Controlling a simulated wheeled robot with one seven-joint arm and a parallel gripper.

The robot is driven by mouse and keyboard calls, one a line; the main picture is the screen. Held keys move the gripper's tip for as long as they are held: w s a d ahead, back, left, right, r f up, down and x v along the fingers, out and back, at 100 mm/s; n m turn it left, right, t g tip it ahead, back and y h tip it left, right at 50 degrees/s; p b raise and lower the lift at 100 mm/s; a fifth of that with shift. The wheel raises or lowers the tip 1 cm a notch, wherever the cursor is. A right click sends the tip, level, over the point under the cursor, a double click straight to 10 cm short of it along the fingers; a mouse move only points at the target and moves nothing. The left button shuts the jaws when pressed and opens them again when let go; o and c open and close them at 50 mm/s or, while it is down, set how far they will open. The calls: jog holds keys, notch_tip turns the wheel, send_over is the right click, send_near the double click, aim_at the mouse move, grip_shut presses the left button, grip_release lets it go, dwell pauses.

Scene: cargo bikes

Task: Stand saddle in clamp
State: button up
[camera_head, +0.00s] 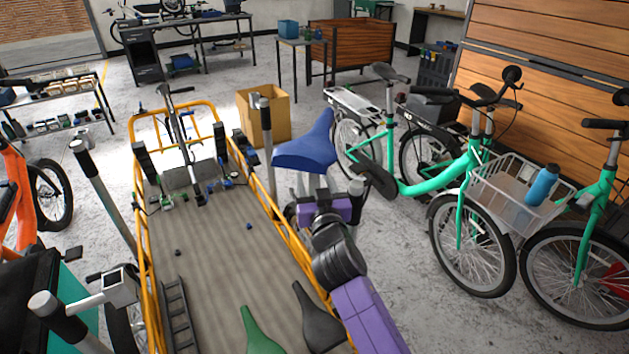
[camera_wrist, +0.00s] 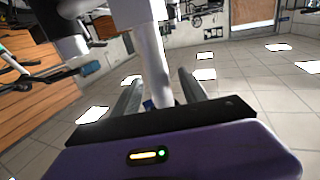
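A blue saddle (camera_head: 305,147) is upright beside the right rail of the yellow cargo bed, directly above my gripper (camera_head: 322,196). A pale grey post (camera_wrist: 158,65) lies between the two fingers of my gripper (camera_wrist: 160,92) in the wrist view. It looks like the saddle's post, and the fingers seem closed against it. A blocky light grey clamp head (camera_head: 120,285) on a bar stands at the lower left. Another grey post end (camera_head: 356,190) stands just right of my gripper. Whether the saddle's post touches a clamp is hidden behind my gripper.
A green saddle (camera_head: 262,332) and a black saddle (camera_head: 318,318) lie in the cargo bed (camera_head: 215,250). Grey posts (camera_head: 266,135) stand along its sides. Green bikes (camera_head: 425,188) stand close on the right. A cardboard box (camera_head: 280,118) is behind.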

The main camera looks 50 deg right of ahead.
jog(key=shift+f, duration=0.15)
jog(key=shift+s+a, duration=0.25)
jog(key=shift+s, duration=0.1)
jog(key=b+v, duration=0.2)
jog(key=v, duration=0.4)
jog(key=shift+s+a, duration=0.3)
jog(key=shift+s, duration=0.1)
